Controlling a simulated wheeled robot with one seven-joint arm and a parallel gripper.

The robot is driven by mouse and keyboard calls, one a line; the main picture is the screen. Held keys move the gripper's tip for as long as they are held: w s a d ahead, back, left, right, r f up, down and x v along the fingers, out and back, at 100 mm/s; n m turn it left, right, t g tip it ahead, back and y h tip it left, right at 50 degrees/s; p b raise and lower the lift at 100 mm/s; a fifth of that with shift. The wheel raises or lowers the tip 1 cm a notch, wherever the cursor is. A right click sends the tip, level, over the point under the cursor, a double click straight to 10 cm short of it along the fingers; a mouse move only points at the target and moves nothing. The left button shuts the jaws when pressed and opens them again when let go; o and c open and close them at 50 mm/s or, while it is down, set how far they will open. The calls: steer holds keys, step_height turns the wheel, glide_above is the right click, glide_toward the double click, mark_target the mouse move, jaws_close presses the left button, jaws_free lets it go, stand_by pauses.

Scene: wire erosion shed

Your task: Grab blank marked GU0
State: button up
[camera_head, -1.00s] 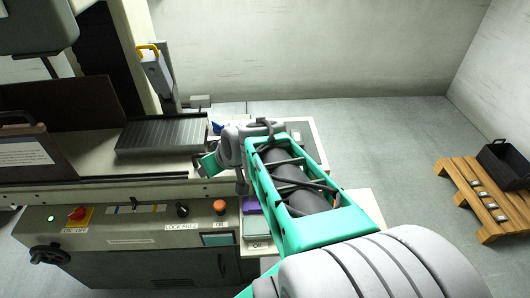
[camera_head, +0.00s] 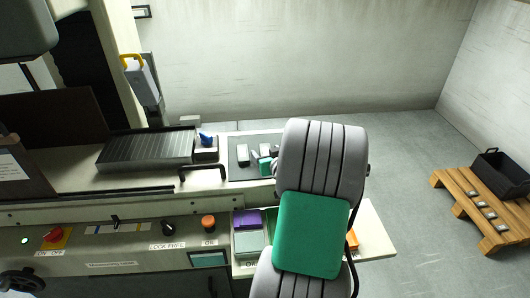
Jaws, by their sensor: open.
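A light grey block (camera_head: 242,155) stands on a dark plate (camera_head: 238,171) at the right end of the machine top, and a second pale piece stands just right of it. Several small metal blocks (camera_head: 480,204) lie in a row on the wooden pallet at the right. No GU0 mark is readable on any of them.
A ribbed grey chuck (camera_head: 148,149) lies left of the plate, with a black handle (camera_head: 203,172) nearby. Coloured bins, one purple (camera_head: 247,219), sit in front. A black crate (camera_head: 502,174) stands on the pallet (camera_head: 455,187). The floor between machine and pallet is clear.

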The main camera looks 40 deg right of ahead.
jaws_close()
stand_by(0.8)
steer(key=shift+r, duration=0.1)
